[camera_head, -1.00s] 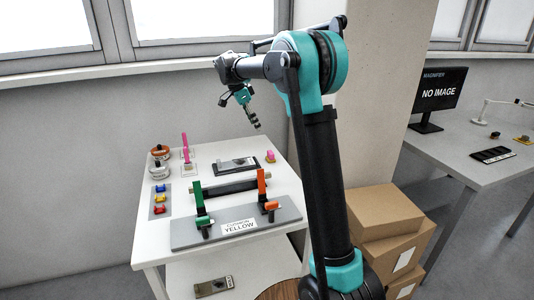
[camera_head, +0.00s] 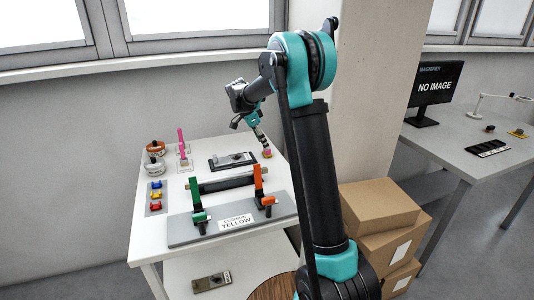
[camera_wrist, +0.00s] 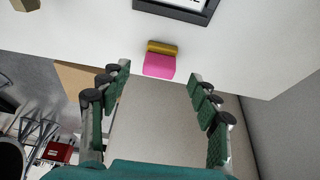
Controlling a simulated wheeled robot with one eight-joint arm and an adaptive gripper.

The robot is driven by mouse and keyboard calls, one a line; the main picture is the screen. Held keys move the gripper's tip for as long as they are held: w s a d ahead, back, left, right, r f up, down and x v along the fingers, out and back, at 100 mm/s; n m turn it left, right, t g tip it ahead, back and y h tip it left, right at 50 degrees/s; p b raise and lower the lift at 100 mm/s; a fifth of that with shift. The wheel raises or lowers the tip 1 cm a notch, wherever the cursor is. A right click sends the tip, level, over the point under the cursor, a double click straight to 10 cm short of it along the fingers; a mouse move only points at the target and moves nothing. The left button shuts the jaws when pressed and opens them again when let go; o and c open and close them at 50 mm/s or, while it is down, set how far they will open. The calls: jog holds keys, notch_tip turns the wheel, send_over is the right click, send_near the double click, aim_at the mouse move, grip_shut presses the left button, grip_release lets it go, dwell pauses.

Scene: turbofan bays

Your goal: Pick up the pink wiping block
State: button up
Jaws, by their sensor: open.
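The pink wiping block (camera_wrist: 159,65) shows in the wrist view on the white table, near its edge, with a yellow-gold strip along one side. In the head view the block (camera_head: 267,154) is at the table's right side, partly covered by my fingers. My gripper (camera_wrist: 160,88) is open in the wrist view, its two green-padded fingers spread wide. The block lies beyond the fingertips, roughly centred between them, and nothing is held. In the head view my gripper (camera_head: 262,142) points down just above the block. I cannot tell the exact gap.
A dark-framed tray (camera_head: 233,162) lies left of the block. A grey fixture board (camera_head: 190,233) with green and orange clamps stands nearer. Pink upright pieces (camera_head: 181,137), round tins (camera_head: 154,148) and small coloured blocks (camera_head: 156,197) are at the left. Cardboard boxes (camera_head: 375,205) stand right of the table.

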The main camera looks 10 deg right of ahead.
jog(key=shift+x, duration=2.3)
jog(key=shift+d+r, duration=0.1)
jog(key=shift+d, duration=0.1)
jog(key=c, duration=1.2)
jog(key=shift+r, duration=0.15)
jog(key=shift+c, duration=0.2)
notch_tip(320, 180, up, 20)
